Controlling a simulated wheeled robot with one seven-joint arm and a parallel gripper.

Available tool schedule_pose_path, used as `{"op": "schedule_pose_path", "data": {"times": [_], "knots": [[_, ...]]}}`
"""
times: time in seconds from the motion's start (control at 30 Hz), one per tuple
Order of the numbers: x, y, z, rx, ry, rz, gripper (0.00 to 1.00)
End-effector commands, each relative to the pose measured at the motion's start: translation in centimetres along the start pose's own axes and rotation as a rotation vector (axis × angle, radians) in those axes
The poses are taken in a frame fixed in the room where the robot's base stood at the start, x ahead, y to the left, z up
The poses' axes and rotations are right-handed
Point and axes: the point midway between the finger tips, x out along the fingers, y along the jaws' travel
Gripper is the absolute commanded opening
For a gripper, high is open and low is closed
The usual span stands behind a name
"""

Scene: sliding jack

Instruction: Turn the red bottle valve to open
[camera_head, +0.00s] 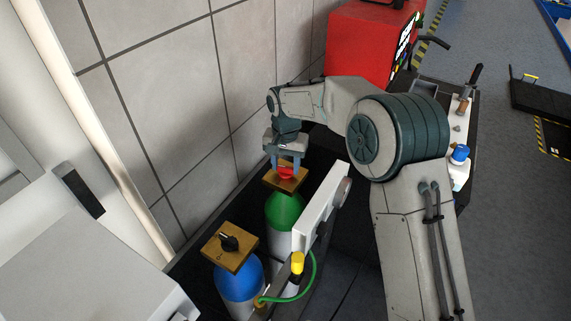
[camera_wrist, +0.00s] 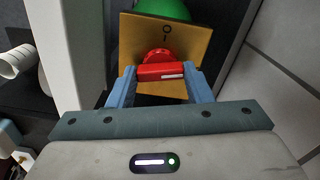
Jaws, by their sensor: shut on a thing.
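The red valve (camera_wrist: 161,71) sits on a wooden plate (camera_wrist: 202,34) marked with an O and an I. A green-topped bottle (camera_wrist: 165,8) shows beyond the plate. My gripper (camera_wrist: 161,82) has its blue fingers on either side of the red valve handle and is shut on it. In the head view, my gripper (camera_head: 287,166) reaches down from above onto the red valve (camera_head: 286,173) over the green bottle (camera_head: 284,211). The far side of the valve is partly hidden.
A white panel (camera_head: 318,213) stands close on the right of the bottles. A tiled wall (camera_head: 180,95) is on the left. A red cabinet (camera_head: 362,45) stands behind.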

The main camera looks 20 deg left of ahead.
Motion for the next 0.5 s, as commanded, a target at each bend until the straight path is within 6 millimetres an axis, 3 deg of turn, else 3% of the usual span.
{"op": "schedule_pose_path", "data": {"times": [0.5], "knots": [[-0.14, -0.04, -0.07, -0.487, 0.003, -0.003, 0.23]]}}
